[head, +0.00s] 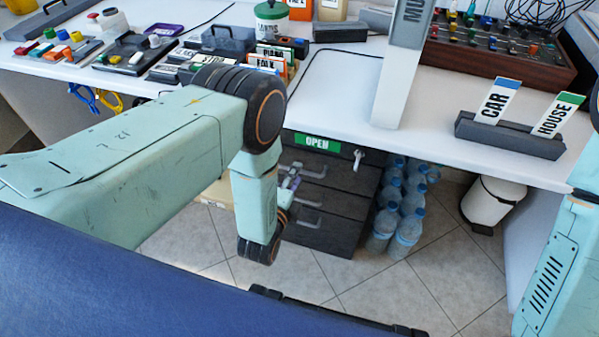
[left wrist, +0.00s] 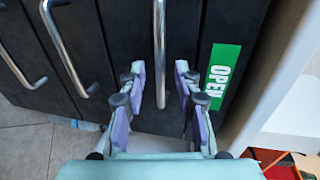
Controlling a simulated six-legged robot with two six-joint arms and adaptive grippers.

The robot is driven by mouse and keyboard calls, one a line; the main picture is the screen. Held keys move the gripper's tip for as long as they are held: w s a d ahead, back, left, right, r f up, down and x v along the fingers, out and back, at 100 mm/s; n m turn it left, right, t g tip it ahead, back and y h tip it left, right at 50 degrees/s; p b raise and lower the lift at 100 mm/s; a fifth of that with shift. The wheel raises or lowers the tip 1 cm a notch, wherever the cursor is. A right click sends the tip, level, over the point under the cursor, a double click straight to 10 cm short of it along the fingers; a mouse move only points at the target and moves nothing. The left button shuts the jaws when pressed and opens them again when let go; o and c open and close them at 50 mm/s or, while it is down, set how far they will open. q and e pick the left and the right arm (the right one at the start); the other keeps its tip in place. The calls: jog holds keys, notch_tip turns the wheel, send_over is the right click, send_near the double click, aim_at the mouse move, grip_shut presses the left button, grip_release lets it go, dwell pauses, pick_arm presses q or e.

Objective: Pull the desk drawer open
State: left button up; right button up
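The dark desk drawer unit (head: 338,205) stands under the white desk, with a green OPEN label (head: 317,143) on its top drawer. The drawer fronts look shut. My left gripper (head: 289,182) is at the drawer front, partly hidden behind my own arm. In the left wrist view its purple fingers (left wrist: 160,85) are open, one on each side of the metal handle (left wrist: 160,45) nearest the OPEN label (left wrist: 223,72). The handle's end lies between the fingers; I see no clear contact. My right gripper is out of view; only part of the right arm shows.
Several water bottles (head: 405,215) stand right of the drawer unit, with a white bin (head: 492,203) further right. A key (head: 358,157) sticks out of the drawer front. The tiled floor (head: 350,275) before the drawers looks clear. The desk edge (head: 440,155) overhangs above.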

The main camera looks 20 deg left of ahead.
pick_arm(q)
jog(key=x, duration=0.3)
jog(key=shift+b, duration=0.4)
grip_shut()
dwell(0.6)
